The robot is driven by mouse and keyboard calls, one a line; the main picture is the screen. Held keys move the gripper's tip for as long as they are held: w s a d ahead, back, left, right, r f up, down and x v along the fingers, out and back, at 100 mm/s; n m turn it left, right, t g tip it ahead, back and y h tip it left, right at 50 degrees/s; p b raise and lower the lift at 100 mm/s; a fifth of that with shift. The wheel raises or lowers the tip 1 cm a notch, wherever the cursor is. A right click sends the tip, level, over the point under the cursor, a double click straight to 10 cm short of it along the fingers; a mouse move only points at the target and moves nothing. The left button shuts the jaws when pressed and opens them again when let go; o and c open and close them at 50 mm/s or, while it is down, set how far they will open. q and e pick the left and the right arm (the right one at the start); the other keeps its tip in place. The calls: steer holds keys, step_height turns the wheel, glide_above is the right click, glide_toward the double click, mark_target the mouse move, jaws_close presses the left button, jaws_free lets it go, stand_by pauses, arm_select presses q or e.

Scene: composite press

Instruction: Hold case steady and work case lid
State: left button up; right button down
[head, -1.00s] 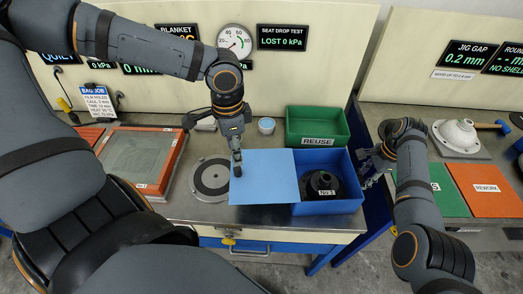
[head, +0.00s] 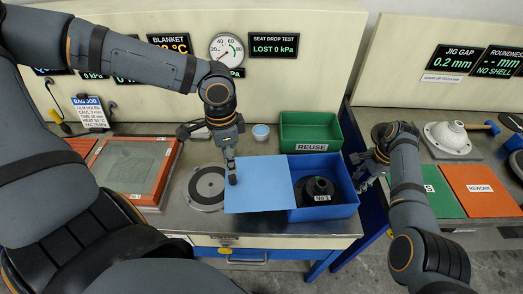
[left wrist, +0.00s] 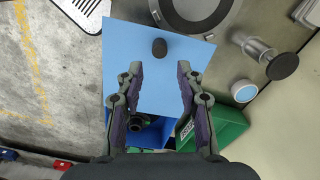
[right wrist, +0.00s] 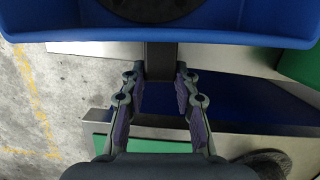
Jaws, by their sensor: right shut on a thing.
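The blue case (head: 342,213) stands on the bench with its lid (head: 262,188) folded open to the left, lying roughly flat. A black part marked No 1 (head: 318,188) sits in the case. A dark knob (left wrist: 159,47) stands up from the lid near its outer edge. My left gripper (head: 230,164) is by the knob; in the left wrist view its fingers are open, with the knob beyond the tips and nothing between them. My right gripper (right wrist: 160,88) is at the case's right side, shut on a dark bar (right wrist: 161,62) that sticks out from the case wall.
A green REUSE bin (head: 310,130) stands behind the case. A round grey plate (head: 206,187) and an orange-framed panel (head: 132,168) lie to the left. A small white-blue cup (head: 261,132) stands behind the lid. A gap separates this bench from the right-hand one.

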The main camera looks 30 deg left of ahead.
mark_target(232, 176)
arm_select(q)
steer(key=shift+f, duration=3.5)
jaws_close()
steer(key=shift+o, duration=1.2)
jaws_free()
step_height(232, 176, up, 12)
